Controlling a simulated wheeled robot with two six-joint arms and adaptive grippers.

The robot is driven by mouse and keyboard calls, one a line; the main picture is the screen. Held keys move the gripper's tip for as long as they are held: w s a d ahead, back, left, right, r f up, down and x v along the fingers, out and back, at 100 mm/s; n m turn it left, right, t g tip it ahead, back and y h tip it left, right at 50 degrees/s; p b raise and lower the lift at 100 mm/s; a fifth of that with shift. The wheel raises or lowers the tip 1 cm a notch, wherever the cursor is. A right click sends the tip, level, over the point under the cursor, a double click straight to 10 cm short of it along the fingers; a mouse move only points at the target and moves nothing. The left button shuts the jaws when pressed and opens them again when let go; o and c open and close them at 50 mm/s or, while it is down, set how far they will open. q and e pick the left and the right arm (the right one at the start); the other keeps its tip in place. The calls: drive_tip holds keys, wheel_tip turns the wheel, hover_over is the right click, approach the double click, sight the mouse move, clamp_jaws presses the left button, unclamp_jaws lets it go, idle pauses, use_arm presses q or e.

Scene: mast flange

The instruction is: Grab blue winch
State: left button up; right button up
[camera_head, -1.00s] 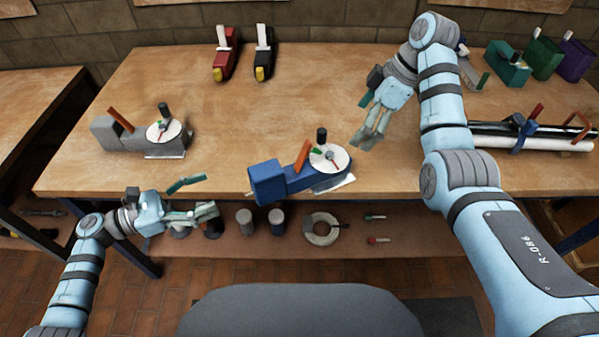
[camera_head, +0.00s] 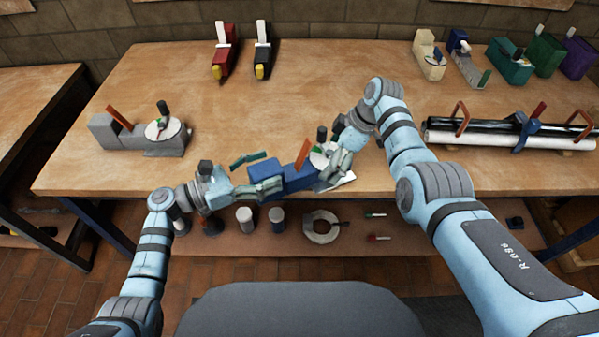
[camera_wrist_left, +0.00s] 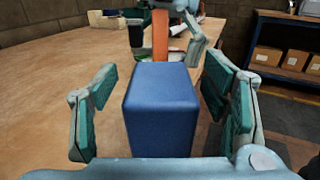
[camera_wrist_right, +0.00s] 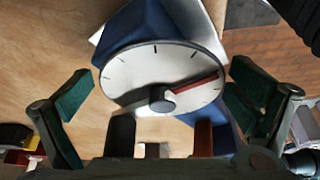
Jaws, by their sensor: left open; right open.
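The blue winch (camera_head: 285,179) sits near the table's front edge, with an orange lever and a white round dial at its right end. My left gripper (camera_head: 258,174) is open at the winch's left end. In the left wrist view the blue block (camera_wrist_left: 161,108) stands between the open fingers, with gaps on both sides. My right gripper (camera_head: 330,172) is at the dial end and partly hides it. In the right wrist view the white dial (camera_wrist_right: 160,78) with a red pointer lies between the spread fingers.
A grey winch (camera_head: 130,135) stands at the left of the table. Red (camera_head: 223,60) and black (camera_head: 263,55) tools lie at the back. A rack with black and white rolls (camera_head: 500,135) is at the right. A lower shelf holds cans and a ring (camera_head: 321,227).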

use_arm(q)
drive_tip(key=shift+c, duration=0.5)
use_arm(e)
drive_tip(key=shift+c, duration=0.6)
use_arm(q)
drive_tip(key=c, duration=1.4)
use_arm(e)
drive_tip(key=c, duration=1.3)
use_arm(q)
wheel_tip(320, 180, up, 5)
drive_tip(key=p, duration=0.4)
drive_tip(key=shift+f+p, duration=0.2)
drive_tip(key=shift+p, duration=0.1)
drive_tip(key=shift+c, duration=0.3)
use_arm(e)
wheel_tip(320, 180, up, 5)
drive_tip(key=shift+f, duration=0.2)
use_arm(q)
drive_tip(key=shift+r+p, duration=0.35)
drive_tip(key=shift+r, duration=0.05)
use_arm(e)
drive_tip(key=shift+r, duration=0.4)
use_arm(q)
drive_tip(key=shift+s+f, duration=0.1)
use_arm(e)
drive_tip(key=shift+f, duration=0.1)
use_arm(q)
drive_tip(key=shift+f, duration=0.1)
use_arm(e)
drive_tip(key=shift+f, duration=0.1)
